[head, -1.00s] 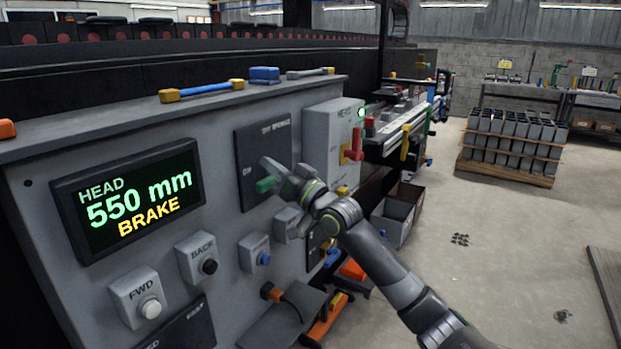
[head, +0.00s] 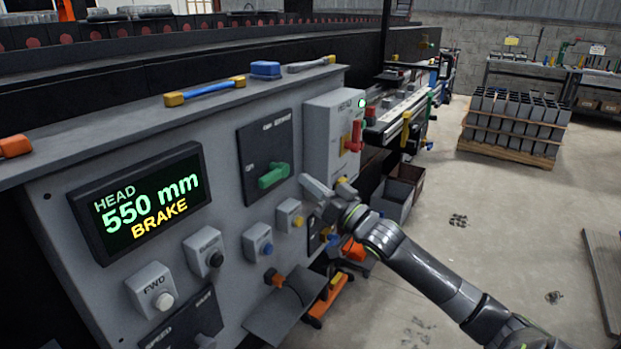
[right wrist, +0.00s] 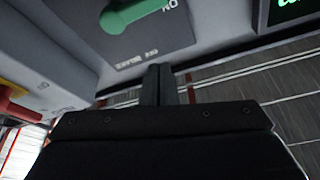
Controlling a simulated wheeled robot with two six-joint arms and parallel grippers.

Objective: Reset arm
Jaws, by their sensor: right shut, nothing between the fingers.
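My right gripper (head: 312,196) is in front of the grey control panel (head: 225,138), below and right of the green rotary handle (head: 273,176). It is shut and empty, apart from the handle. In the right wrist view its closed fingers (right wrist: 157,84) point toward the black switch plate (right wrist: 165,45), with the green handle (right wrist: 135,12) at the top. The display (head: 138,202) reads HEAD 550 mm BRAKE. My left gripper is not in view.
A red handle (head: 354,137) sticks out from a grey box right of the switch plate. Push buttons (head: 152,288) line the lower panel. Open floor (head: 470,250) lies to the right, before a pallet of grey blocks (head: 516,118).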

